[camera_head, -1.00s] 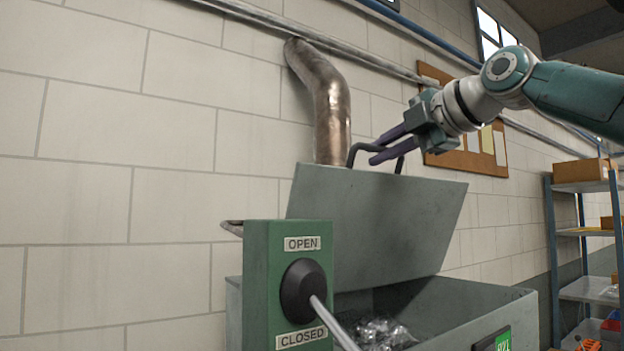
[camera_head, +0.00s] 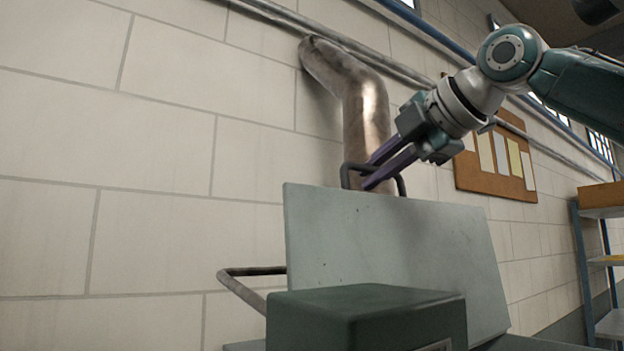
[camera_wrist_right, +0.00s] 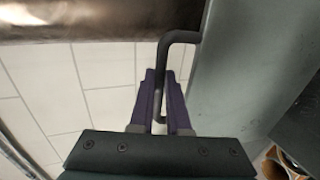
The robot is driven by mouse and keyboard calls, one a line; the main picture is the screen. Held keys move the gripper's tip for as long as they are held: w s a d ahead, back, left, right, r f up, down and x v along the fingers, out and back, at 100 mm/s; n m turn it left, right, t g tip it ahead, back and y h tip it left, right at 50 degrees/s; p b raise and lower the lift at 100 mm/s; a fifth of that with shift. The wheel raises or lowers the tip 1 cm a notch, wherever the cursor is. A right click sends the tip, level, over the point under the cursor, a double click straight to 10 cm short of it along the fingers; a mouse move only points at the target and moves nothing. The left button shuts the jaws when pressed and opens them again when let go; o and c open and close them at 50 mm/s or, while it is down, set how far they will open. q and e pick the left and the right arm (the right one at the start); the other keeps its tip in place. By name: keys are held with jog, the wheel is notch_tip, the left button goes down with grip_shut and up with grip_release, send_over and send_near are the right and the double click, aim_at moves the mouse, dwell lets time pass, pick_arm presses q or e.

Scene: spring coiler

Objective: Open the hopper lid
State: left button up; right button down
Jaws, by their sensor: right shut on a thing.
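The hopper lid (camera_head: 390,255) is a grey-green plate, raised and leaning back toward the wall. It also shows along the right of the right wrist view (camera_wrist_right: 232,80). A black bar handle (camera_head: 346,177) stands on its top edge; in the right wrist view the handle (camera_wrist_right: 183,37) runs down between the purple fingers. My right gripper (camera_head: 372,176) is shut on the handle, coming from the upper right. The hopper's inside is hidden. My left gripper is not in view.
A copper-coloured pipe (camera_head: 366,115) rises behind the lid along the block wall. A green box (camera_head: 365,310) stands in front of the lid. A bent metal bar (camera_head: 240,285) juts out at left. A corkboard (camera_head: 497,165) and shelf (camera_head: 590,240) are at right.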

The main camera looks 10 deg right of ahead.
jog(key=shift+r, duration=0.1)
jog(key=c, duration=0.9)
grip_release()
